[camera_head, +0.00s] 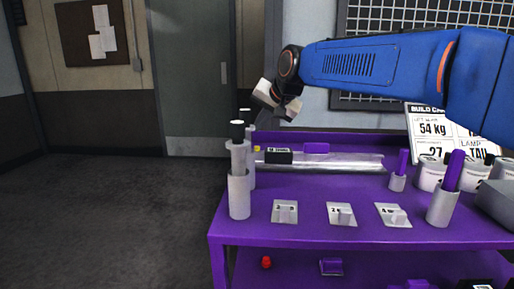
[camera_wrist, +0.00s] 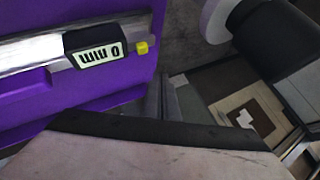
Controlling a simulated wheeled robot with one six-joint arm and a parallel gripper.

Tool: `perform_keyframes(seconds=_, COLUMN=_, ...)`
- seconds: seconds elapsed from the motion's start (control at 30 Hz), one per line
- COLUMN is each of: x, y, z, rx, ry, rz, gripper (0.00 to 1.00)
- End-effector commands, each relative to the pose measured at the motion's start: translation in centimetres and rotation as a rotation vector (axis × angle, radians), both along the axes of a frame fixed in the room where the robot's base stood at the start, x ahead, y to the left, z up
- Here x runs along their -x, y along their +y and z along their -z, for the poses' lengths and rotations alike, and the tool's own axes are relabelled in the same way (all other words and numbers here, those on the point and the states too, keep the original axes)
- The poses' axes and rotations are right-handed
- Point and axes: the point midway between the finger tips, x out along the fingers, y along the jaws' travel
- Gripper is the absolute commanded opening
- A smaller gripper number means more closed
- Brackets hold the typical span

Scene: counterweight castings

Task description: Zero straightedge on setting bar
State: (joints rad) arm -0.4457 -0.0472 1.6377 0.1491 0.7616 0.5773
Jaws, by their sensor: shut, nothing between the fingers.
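The straightedge (camera_head: 335,163) is a long bright metal bar along the back of the purple bench, with a black readout (camera_head: 278,156) near its left end. I cannot clearly separate the setting bar from the straightedge. My gripper (camera_head: 266,120) is shut and empty, above and beside the button end, apart from it. Its contact with anything is not visible.
Pale posts with black tops (camera_head: 238,185) stand at the bench's left edge, close to my gripper. Several tagged plates (camera_head: 341,214) lie in front. Cups with purple handles (camera_head: 442,205) and jars (camera_head: 430,175) stand right. A sign (camera_head: 435,125) is behind. The floor at left is clear.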

Motion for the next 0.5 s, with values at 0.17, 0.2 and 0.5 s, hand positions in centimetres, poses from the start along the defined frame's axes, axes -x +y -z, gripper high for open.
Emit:
perform_keyframes(seconds=0.17, x=0.0, y=0.0, z=-1.4, rx=-0.001, ry=-0.001, rz=0.000, gripper=0.00)
perform_keyframes(seconds=0.2, x=0.0, y=0.0, z=-1.5, rx=0.000, ry=0.000, rz=0.000, gripper=0.00)
perform_keyframes(seconds=0.5, x=0.0, y=0.0, z=-1.8, rx=0.000, ry=0.000, rz=0.000, gripper=0.00)
